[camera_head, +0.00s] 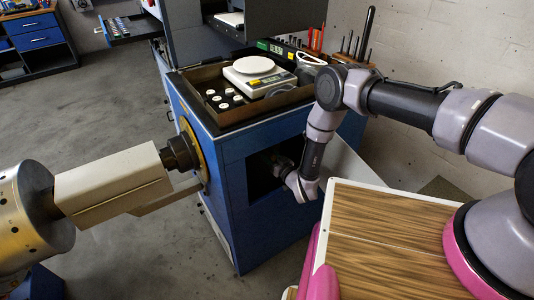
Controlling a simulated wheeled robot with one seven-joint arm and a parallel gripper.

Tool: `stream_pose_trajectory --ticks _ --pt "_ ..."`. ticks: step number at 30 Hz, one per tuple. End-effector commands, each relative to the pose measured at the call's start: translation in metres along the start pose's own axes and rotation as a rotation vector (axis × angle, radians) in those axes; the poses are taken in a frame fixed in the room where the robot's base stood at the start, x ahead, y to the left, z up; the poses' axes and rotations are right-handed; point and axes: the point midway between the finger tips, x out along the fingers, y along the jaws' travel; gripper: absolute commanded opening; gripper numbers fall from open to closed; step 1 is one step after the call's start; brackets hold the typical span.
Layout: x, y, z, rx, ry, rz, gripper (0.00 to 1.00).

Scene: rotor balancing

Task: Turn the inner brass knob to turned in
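My arm reaches down from the right, and its wrist is at the square dark opening (262,172) in the blue cabinet (262,228). My gripper (272,163) is inside this opening, in shadow. Its fingers are too dark and small to make out, so I cannot tell whether they are open or shut, or whether they touch anything. I cannot make out the inner brass knob; the inside of the opening is dark and partly covered by my wrist.
A tray (215,122) on the cabinet holds a white scale (257,70) and several small white-topped pieces. A beige spindle housing (112,185) with a brass drum (35,215) meets the cabinet's left side. Pens and tools stand behind. Open floor lies left.

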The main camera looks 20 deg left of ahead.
Motion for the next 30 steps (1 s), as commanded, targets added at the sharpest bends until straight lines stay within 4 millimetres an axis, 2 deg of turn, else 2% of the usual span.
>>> stream_pose_trajectory --ticks 8,30 --pt "-0.0002 -0.0001 0.0002 -0.177 -0.006 0.001 0.00" --pt "-0.0003 -0.0013 0.0016 -0.877 -0.030 0.003 0.00"
